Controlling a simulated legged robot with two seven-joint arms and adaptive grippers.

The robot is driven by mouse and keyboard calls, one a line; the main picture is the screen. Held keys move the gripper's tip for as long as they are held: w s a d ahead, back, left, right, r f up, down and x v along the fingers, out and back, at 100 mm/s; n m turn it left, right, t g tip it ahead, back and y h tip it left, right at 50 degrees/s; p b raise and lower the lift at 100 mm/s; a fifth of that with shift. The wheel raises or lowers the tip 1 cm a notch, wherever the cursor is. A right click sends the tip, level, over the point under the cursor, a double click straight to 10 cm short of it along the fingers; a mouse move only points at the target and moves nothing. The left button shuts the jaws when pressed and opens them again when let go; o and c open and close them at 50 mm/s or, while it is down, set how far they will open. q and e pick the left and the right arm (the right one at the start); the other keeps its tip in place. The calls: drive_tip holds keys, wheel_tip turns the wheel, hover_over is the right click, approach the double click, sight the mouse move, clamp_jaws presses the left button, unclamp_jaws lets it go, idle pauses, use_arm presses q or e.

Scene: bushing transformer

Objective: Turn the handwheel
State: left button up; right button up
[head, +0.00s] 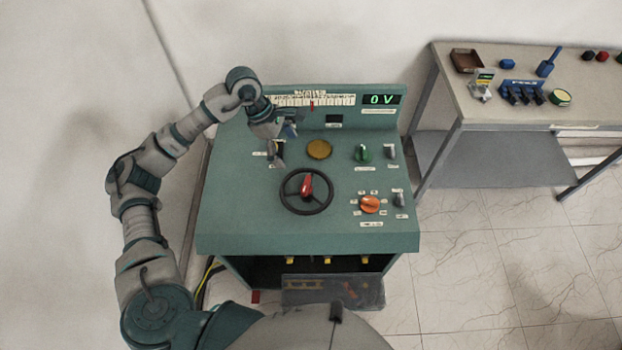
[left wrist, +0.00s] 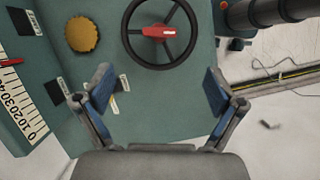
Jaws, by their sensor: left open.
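The handwheel (head: 306,191) is a black ring with spokes and a red handle, set on the sloped green panel of the console (head: 230,225). The handwheel also shows at the top of the left wrist view (left wrist: 160,30), beyond the fingertips. My left gripper (head: 280,145) is above the upper left of the panel, behind and left of the wheel. In the left wrist view its two blue-padded fingers (left wrist: 158,92) are spread apart with nothing held between them. It is apart from the wheel. My right gripper is not in view.
A workbench (head: 480,105) with several small items stands at right. Tiled floor (head: 470,260) is clear between.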

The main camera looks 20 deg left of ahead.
use_arm(q)
drive_tip(key=p, duration=0.2)
approach(305, 183)
drive_tip(key=f, duration=0.3)
drive_tip(key=shift+a+f, duration=0.15)
drive_tip(key=shift+a, duration=0.1)
drive_tip(key=d+f, duration=0.4)
drive_tip(key=shift+d+f+p, duration=0.3)
drive_tip(key=shift+f+p, duration=0.05)
drive_tip(key=shift+f, duration=0.05)
drive_tip(key=shift+d+f, duration=0.35)
drive_tip(key=shift+d, duration=0.05)
drive_tip(key=shift+a, duration=0.55)
drive_tip(key=shift+a+f, duration=0.1)
drive_tip(key=shift+a, duration=0.25)
drive_tip(key=shift+c, duration=0.5)
drive_tip(key=shift+a, duration=0.4)
drive_tip(key=c, duration=1.2)
drive_tip(key=shift+d, duration=0.2)
drive_tip(key=c, duration=0.4)
drive_tip(key=shift+s+d, duration=0.1)
drive_tip(key=shift+d, duration=0.25)
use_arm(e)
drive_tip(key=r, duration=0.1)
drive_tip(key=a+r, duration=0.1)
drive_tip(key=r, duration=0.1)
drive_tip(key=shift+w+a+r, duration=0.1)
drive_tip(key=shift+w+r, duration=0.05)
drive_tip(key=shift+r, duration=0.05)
